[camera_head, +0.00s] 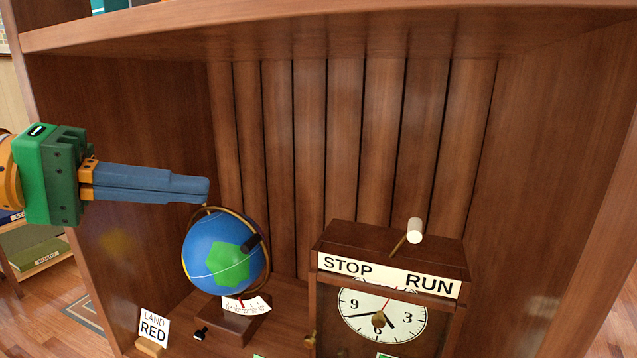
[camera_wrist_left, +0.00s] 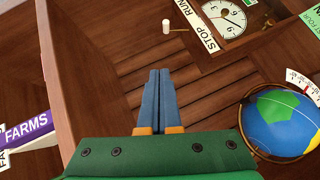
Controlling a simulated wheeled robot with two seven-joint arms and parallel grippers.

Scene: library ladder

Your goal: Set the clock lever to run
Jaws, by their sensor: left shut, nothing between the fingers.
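The wooden clock (camera_head: 388,280) stands at the lower right of the shelf in the head view, with a white dial (camera_head: 383,314) under a strip reading STOP on the left and RUN on the right. Its lever, a brass rod with a white knob (camera_head: 415,231), rises from the top and leans right, toward RUN. The knob also shows in the left wrist view (camera_wrist_left: 166,25), beyond my fingertips. My left gripper (camera_head: 205,190) is shut and empty, above and left of the globe, well apart from the lever. My right gripper is not in view.
A blue globe (camera_head: 211,254) on a wooden stand is just below my left fingers, left of the clock. A LAND RED card (camera_head: 154,326) stands at the front left. Cabinet walls enclose both sides, with a shelf board (camera_head: 300,35) above. The space above the clock is free.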

